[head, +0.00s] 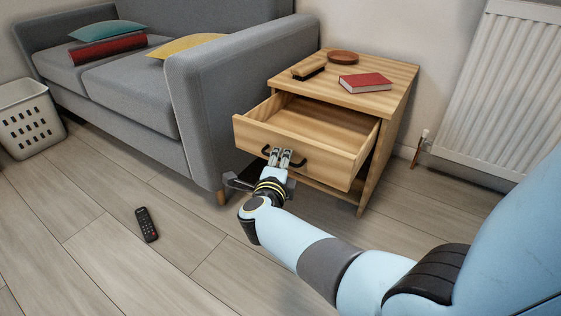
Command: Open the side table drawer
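The wooden side table (391,76) stands between the grey sofa and the radiator. Its drawer (314,150) is pulled far out toward me and looks empty inside. A dark curved handle (301,161) is on the drawer front. My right gripper (285,157) is at the middle of the handle, its fingers over the bar. The fingers look close together around the handle, but the grip itself is partly hidden. My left gripper is not in view.
On the tabletop lie a red book (365,82), a brush (308,70) and a round brown dish (342,57). The grey sofa (240,85) stands close on the left, a radiator (510,90) on the right. A remote (146,224) and white basket (30,118) are on the floor.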

